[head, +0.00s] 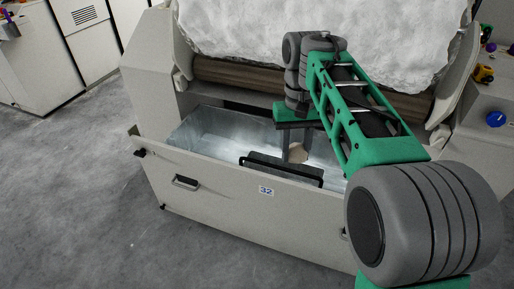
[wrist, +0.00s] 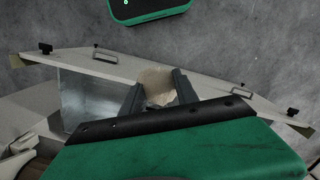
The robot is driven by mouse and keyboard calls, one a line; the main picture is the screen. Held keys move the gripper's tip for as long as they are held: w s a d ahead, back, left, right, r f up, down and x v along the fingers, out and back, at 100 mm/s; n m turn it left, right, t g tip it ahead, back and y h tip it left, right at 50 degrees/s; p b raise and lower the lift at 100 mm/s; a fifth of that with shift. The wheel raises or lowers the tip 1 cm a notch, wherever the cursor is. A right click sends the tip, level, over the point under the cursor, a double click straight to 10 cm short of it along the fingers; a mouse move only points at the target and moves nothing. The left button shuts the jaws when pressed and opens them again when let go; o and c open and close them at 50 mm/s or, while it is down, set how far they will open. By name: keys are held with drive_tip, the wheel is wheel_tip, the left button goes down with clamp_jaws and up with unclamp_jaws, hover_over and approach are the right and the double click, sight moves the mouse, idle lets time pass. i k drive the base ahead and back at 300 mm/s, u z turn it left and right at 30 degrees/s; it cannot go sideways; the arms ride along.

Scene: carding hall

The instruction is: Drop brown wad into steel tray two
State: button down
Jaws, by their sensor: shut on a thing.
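My gripper (head: 291,150) points down over the open drawer and is shut on the brown wad (head: 299,153). In the wrist view the pale brown, rough wad (wrist: 157,86) sits between the two dark fingers of my gripper (wrist: 160,93). The steel tray (head: 204,128) is the shiny metal bin inside the pulled-out drawer. It also shows in the wrist view (wrist: 88,98), left of the fingers. My gripper hides part of it. I see no "two" on it; the drawer front bears a label "32" (head: 266,190).
A black-edged dark piece (head: 282,170) shows at the drawer's front, beside the wad; its nature is unclear. A white fibre mass (head: 225,30) and brown roller (head: 235,75) are behind the tray. Machine panels flank the drawer. The grey floor (head: 70,190) at left is clear.

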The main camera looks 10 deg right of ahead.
sight(281, 172)
drive_tip(key=u, duration=2.1)
drive_tip(key=i, duration=1.7)
drive_tip(key=z, duration=2.95)
drive_tip(key=i, duration=0.5)
drive_tip(key=u, duration=0.05)
